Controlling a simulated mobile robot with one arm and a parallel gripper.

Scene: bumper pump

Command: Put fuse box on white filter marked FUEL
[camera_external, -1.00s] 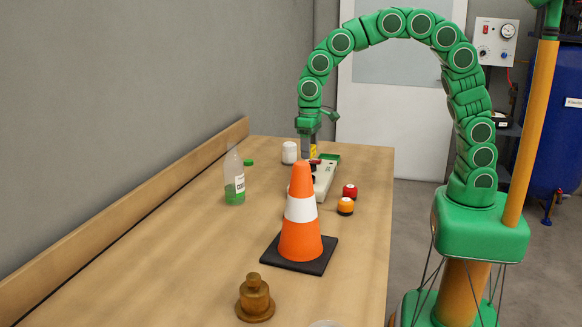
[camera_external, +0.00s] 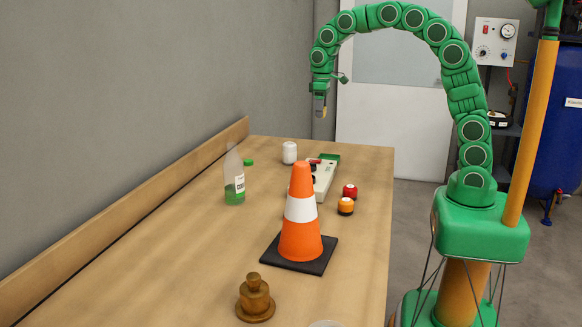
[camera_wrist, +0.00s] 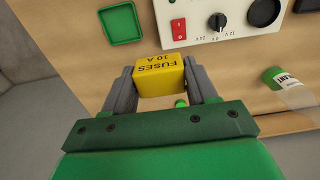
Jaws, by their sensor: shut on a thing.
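My gripper (camera_external: 320,108) is raised in the air above the far end of the bench. The wrist view shows my gripper (camera_wrist: 162,85) shut on the yellow fuse box (camera_wrist: 160,76), which is marked "FUSES 10 A" and sits between both fingers. A small white cylinder (camera_external: 289,152), likely the white filter, stands upright on the bench, below and to the left of my gripper. Its marking is too small to read, and I cannot make it out in the wrist view.

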